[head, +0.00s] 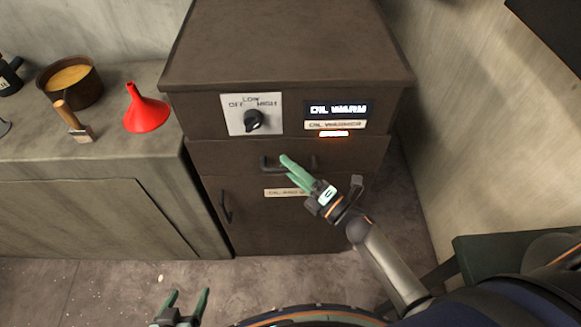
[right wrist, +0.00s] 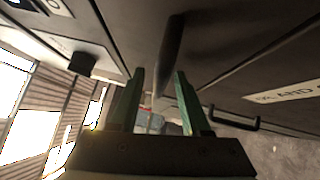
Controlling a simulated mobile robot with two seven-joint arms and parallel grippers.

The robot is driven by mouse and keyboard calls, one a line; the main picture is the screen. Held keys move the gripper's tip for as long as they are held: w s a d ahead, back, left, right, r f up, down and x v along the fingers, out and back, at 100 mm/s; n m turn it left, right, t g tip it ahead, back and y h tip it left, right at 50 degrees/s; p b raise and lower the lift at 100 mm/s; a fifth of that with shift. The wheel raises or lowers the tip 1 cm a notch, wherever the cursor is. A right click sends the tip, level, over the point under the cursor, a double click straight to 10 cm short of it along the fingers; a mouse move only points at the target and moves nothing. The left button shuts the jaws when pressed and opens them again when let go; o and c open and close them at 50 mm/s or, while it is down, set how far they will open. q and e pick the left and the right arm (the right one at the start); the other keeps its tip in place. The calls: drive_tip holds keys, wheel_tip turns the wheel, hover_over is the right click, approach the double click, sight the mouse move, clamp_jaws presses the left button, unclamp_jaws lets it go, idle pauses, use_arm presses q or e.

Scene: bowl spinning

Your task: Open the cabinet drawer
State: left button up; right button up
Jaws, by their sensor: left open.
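The dark brown cabinet (head: 290,60) stands in the middle of the head view. Its drawer front (head: 230,155) sits flush below the top panel, so the drawer is shut. A black bar handle (head: 269,163) is on the drawer; in the right wrist view the handle (right wrist: 172,45) lies just ahead of the fingertips, roughly in line with the gap. My right gripper (head: 284,159) is at the handle with its green fingers apart; they hide part of the handle. I cannot tell whether they touch it. My left gripper (head: 188,294) is open and empty, low above the floor.
A lower door with a side handle (head: 225,206) is under the drawer. A knob (head: 254,121) and a lit display (head: 338,109) are above it. On the left counter are a pot (head: 70,85), a brush (head: 75,122) and a red funnel (head: 146,110). Floor in front is clear.

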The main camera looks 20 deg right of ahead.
clamp_jaws()
idle(1.3)
